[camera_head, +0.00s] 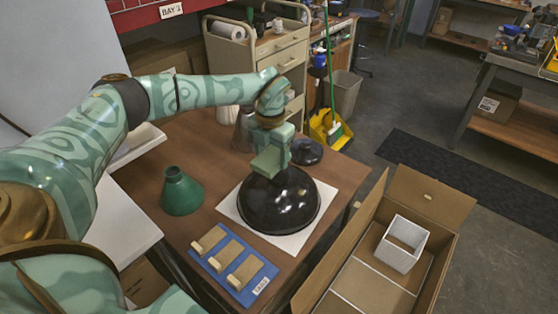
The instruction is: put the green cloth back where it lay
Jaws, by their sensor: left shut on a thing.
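My left gripper (270,146) reaches over the table from the left and points down above the black dome (278,205). It is shut on a small green piece, which looks like the folded green cloth (266,163). The cloth is at the top of the dome; I cannot tell whether it touches it. The dome sits on a white square mat (302,238). The fingertips are hard to tell from the cloth, being a similar green. My right gripper is not in view.
A dark green cone shade (181,192) stands left of the dome. A blue tray (236,284) with wooden blocks lies in front. A black disc (307,152) and a grey shade (242,131) are behind. An open cardboard box (432,194) holding a white bin (402,244) is at right.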

